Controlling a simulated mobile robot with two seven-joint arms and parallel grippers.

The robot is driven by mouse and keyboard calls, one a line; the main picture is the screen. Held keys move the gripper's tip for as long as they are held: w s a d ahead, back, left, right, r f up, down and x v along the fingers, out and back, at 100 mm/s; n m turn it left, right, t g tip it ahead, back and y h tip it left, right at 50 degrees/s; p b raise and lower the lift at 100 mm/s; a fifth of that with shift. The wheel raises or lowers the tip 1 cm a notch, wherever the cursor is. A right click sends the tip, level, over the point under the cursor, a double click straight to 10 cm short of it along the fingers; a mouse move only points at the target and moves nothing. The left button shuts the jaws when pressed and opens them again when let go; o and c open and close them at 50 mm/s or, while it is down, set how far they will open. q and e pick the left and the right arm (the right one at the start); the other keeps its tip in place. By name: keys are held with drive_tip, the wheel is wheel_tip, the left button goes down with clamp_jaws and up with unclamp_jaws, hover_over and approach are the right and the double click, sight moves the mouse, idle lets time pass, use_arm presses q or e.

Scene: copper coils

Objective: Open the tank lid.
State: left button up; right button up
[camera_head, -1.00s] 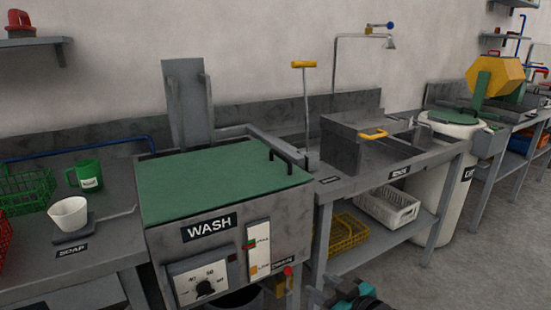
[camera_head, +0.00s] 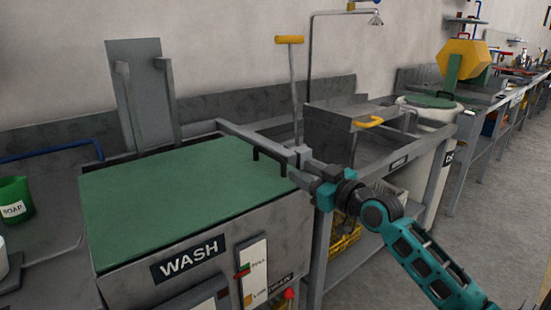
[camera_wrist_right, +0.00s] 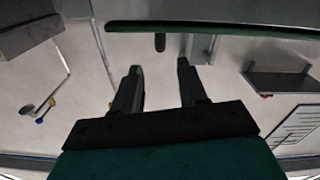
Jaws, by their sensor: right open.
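The wash tank (camera_head: 190,258) has a flat green lid (camera_head: 170,200) lying closed on top. A black bar handle (camera_head: 271,166) stands at the lid's right edge. My right gripper (camera_head: 299,167) is open just right of the handle, with its fingers pointing toward it. In the right wrist view, the open fingers (camera_wrist_right: 160,82) have a clear gap between them. The lid shows there as a thin green strip (camera_wrist_right: 230,29), with the dark handle (camera_wrist_right: 160,42) beyond the fingertips, roughly in line with the gap. My left gripper is not in view.
A grey upright bracket (camera_head: 145,100) stands behind the tank. The rinse basin (camera_head: 335,125) with a yellow handle is to the right. A green soap mug (camera_head: 14,199) is at the left.

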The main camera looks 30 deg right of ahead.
sight(282, 160)
drive_tip(key=w, duration=0.7)
drive_tip(key=w+a+b, duration=0.1)
drive_tip(key=w, duration=0.2)
drive_tip(key=shift+w, duration=0.35)
drive_tip(key=shift+d, duration=0.1)
clamp_jaws()
